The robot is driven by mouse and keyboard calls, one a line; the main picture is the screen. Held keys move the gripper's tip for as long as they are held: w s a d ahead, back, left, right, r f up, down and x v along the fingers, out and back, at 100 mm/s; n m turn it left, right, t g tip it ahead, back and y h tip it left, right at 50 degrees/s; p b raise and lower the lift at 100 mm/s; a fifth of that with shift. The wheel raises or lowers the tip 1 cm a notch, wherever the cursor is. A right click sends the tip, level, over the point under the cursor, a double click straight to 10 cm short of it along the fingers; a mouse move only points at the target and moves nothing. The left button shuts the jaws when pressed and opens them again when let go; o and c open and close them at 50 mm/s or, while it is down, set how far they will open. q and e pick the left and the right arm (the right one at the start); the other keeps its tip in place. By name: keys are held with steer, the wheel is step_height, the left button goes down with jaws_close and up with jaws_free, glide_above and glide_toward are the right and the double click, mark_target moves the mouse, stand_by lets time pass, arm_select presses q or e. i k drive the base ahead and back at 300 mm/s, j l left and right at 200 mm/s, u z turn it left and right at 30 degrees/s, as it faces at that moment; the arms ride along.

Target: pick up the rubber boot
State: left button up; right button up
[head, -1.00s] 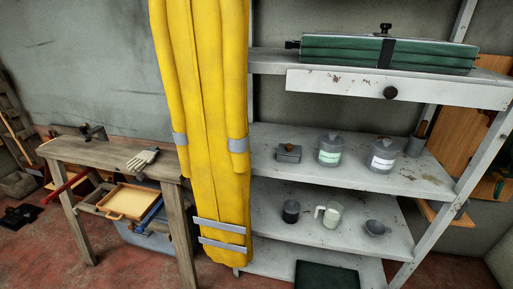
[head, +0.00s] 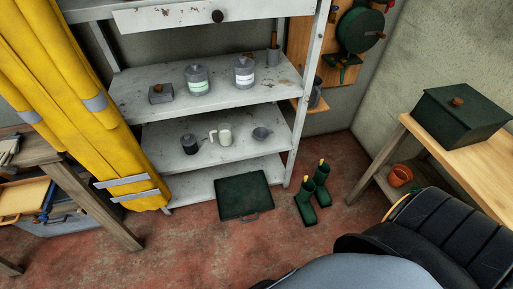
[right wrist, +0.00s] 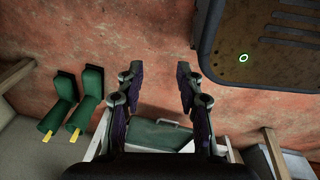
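A pair of green rubber boots stands on the red floor in the head view, right of the metal shelf. One is the left boot (head: 305,207) and the other the right boot (head: 321,186); each shows a yellow part at its top. In the right wrist view the boots (right wrist: 64,90) (right wrist: 90,105) are at the left, apart from my right gripper. My right gripper (right wrist: 156,75) is open and empty, its fingers spread above the floor. My left gripper is in neither view.
A metal shelf (head: 140,105) holds jars and cups. Floor before the boots is clear.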

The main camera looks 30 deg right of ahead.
mark_target(307, 188)
steer(key=k+l, duration=0.2)
steer(key=l, duration=0.2)
steer(key=k+l, duration=0.25)
steer(key=l, duration=0.2)
steer(key=k+l, duration=0.2)
steer(key=l, duration=0.2)
steer(key=z, duration=0.95)
steer(key=i+j+z, duration=0.2)
steer(key=i+j, duration=0.9)
